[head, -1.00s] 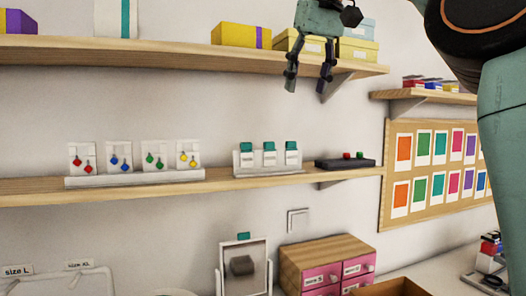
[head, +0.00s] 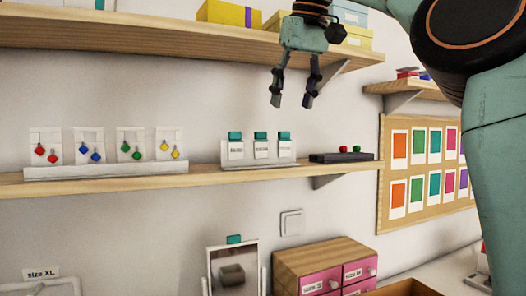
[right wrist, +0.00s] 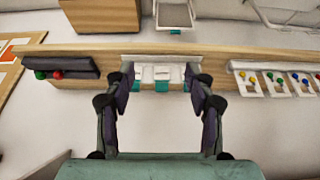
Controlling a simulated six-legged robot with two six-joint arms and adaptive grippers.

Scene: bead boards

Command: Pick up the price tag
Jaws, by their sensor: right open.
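Three white price tags with teal tops stand in a white holder (head: 258,165) on the middle shelf: a left one (head: 236,149), a middle one (head: 261,149) and a right one (head: 285,149). My right gripper (head: 293,103) is open and empty. In the head view it hangs above the right tag, apart from it. The right wrist view shows the open fingers (right wrist: 160,82) with the holder (right wrist: 160,58) and tags beyond, between the fingertips. One finger partly hides the tag row there. My left gripper is in neither view.
Earring cards (head: 105,146) stand on a white rack to the left on the same shelf (head: 200,181). A dark tray (head: 330,157) with a red and a green piece lies to the right. The upper shelf (head: 140,38) with boxes overhangs near the gripper.

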